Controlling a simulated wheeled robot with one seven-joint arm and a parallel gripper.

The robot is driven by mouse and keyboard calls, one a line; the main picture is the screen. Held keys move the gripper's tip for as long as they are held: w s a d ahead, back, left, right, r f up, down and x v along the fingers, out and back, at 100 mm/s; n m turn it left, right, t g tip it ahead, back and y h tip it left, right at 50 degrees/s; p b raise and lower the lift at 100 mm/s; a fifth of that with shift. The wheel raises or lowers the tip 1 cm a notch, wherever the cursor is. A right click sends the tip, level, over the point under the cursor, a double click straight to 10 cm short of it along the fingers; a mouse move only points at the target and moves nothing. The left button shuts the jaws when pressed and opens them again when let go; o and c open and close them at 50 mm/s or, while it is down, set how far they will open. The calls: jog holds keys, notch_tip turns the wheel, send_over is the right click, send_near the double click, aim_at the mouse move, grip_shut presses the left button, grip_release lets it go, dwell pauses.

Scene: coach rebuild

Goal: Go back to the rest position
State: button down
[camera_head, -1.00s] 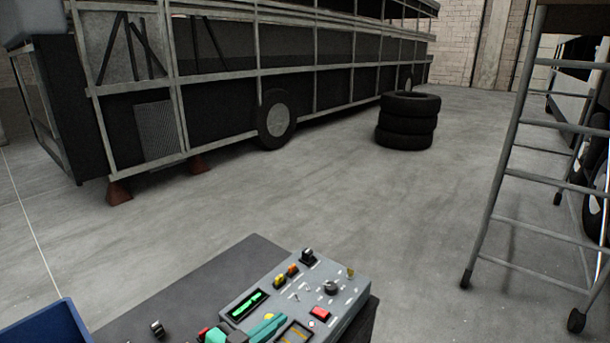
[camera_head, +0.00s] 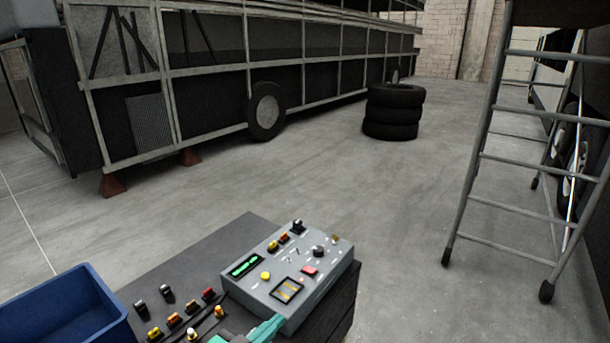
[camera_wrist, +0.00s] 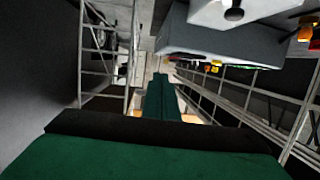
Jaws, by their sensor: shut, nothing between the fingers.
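My gripper (camera_head: 272,327) shows as teal fingers at the bottom edge of the head view, near the front left side of the grey control box (camera_head: 318,292). I cannot tell whether it touches the box. In the wrist view, my gripper (camera_wrist: 160,80) has its green fingers together, with nothing held between them. The grey box also shows upside down at the top of the wrist view (camera_wrist: 215,42). Most of my arm is out of the head view.
The dark bench (camera_head: 215,247) carries several small buttons and switches left of the box. A blue bin (camera_head: 105,296) stands at the left. A ladder (camera_head: 470,170) is at right, stacked tires (camera_head: 393,112) and a bus frame (camera_head: 180,72) behind. Open floor lies between.

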jog(key=s+d+f+n+y, duration=0.2)
jog(key=s+f+n+y, duration=0.2)
jog(key=s+f, duration=0.5)
jog(key=s+d+f+n+y, duration=0.2)
jog(key=s+f+n+y, duration=0.15)
jog(key=s+f, duration=0.55)
jog(key=s+d+r+t, duration=0.1)
jog(key=s+r, duration=0.1)
jog(key=s, duration=0.8)
jog(key=s+d+r+m+t, duration=0.1)
jog(key=s+d+r, duration=0.1)
jog(key=s, duration=0.8)
jog(key=shift+s+d+r, duration=0.15)
jog(key=shift+s+r, duration=0.15)
jog(key=shift+r, duration=0.3)
